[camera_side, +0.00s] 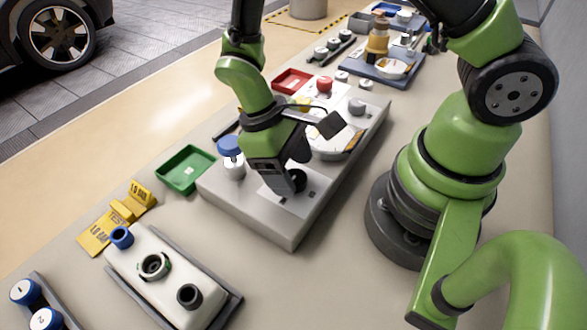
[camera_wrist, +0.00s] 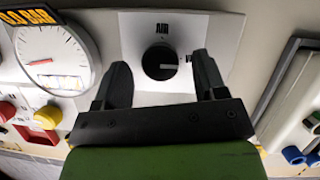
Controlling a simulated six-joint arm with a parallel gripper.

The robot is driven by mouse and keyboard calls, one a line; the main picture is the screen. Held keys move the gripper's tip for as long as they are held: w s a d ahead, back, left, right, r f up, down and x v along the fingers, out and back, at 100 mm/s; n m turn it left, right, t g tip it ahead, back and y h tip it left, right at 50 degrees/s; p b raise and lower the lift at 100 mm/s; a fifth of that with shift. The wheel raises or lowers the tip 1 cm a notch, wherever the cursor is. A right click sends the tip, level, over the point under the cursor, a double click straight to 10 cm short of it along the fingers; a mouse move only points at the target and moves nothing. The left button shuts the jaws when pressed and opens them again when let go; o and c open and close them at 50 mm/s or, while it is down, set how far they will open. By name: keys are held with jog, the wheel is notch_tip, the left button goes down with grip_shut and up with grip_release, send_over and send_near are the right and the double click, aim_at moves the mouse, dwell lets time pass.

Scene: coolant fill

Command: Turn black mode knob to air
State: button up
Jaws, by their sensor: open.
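The black mode knob (camera_wrist: 158,60) sits on a white plate (camera_wrist: 215,28) with the word AIR printed at its top edge in the wrist view. A pale pointer line on the knob points right in that view, not at AIR. My gripper (camera_wrist: 161,63) is open, with one finger on each side of the knob and gaps between fingers and knob. In the side view my gripper (camera_side: 292,170) is low over the grey box (camera_side: 290,230), and the knob (camera_side: 298,181) shows partly below it. Finger depth along the knob is hard to tell.
A dial gauge (camera_wrist: 55,55) lies left of the knob in the wrist view. A blue-capped post (camera_side: 230,147), red button (camera_side: 324,85) and grey knob (camera_side: 357,106) stand on the box. A green tray (camera_side: 185,169) and white fixture (camera_side: 165,280) are nearby.

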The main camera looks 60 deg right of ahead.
jog(key=shift+s+f, duration=0.2)
jog(key=shift+f, duration=0.35)
jog(key=c, duration=0.9)
